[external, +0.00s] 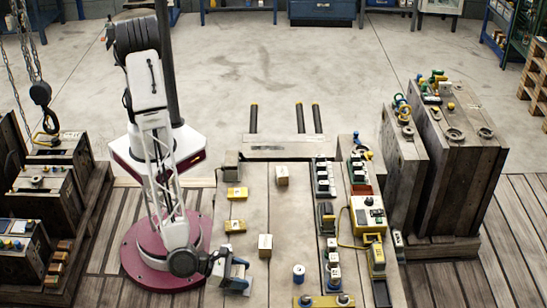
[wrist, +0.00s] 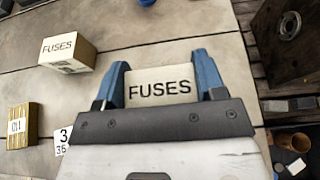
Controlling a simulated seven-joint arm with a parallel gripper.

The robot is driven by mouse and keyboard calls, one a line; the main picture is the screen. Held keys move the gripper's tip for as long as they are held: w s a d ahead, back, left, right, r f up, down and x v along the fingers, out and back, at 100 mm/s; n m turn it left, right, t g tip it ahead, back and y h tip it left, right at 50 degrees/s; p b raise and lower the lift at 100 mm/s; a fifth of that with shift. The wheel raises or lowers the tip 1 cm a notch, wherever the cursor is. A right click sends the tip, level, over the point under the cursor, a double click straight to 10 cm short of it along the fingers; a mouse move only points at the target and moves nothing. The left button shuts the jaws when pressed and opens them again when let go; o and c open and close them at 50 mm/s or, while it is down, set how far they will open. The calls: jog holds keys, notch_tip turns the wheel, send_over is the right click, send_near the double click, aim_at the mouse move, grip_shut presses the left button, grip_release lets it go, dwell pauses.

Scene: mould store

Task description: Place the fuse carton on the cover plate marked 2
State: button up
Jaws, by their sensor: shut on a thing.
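My gripper (wrist: 161,72) has its two blue fingers shut on a pale fuse carton (wrist: 160,88) with FUSES printed on its face. In the external view my gripper (external: 240,276) is low at the near left edge of the bench, and the held carton is hard to make out there. A second FUSES carton (wrist: 68,52) lies apart to the left in the wrist view. A white label (wrist: 63,138) with a 3 shows beside my gripper. Pale flat plates (external: 256,205) with seams cover the bench. I cannot read a 2 on any of them.
Yellow boxes (external: 237,193) and small cartons (external: 281,175) stand on the plates. Instruments (external: 368,215) and tall wooden moulds (external: 455,160) are at the right. Bare plate lies between the cartons.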

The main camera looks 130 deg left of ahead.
jog(key=shift+f, duration=0.7)
jog(key=shift+f, duration=0.1)
jog(key=o, duration=1)
jog(key=shift+c, duration=0.2)
jog(key=shift+s+d, duration=0.1)
jog(key=shift+d, duration=0.05)
jog(key=v, duration=1.1)
jog(key=shift+s+d+r, duration=0.2)
jog(key=shift+s+d, duration=0.05)
jog(key=shift+s, duration=0.05)
